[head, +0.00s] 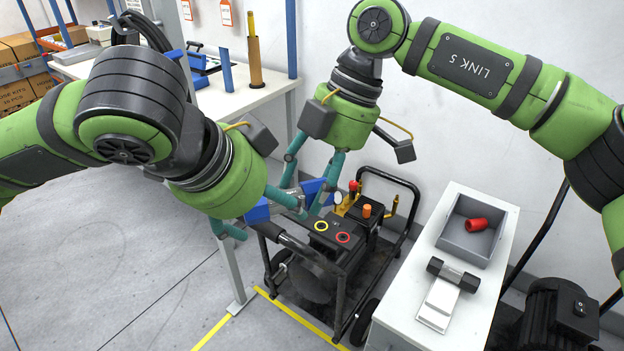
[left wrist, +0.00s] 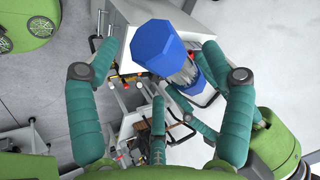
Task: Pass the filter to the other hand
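The filter, a see-through cylinder with blue end caps, shows in the left wrist view (left wrist: 155,47) and, partly hidden by teal fingers, in the head view (head: 257,212). It is in the air between the two hands. My left gripper (head: 257,215) has its fingers spread around the filter; in the left wrist view (left wrist: 163,70) a gap shows between the left finger and the near cap. My right gripper (head: 314,182) reaches down from above, its teal fingers on both sides of the filter's far end. It appears closed on it; the exact contacts are hidden.
A wheeled machine (head: 342,228) in a black frame stands just below the hands. To its right, a white cabinet (head: 400,318) bears a grey bin (head: 460,240) with a red part (head: 477,224). A white workbench (head: 240,96) stands behind. Floor at the lower left is clear.

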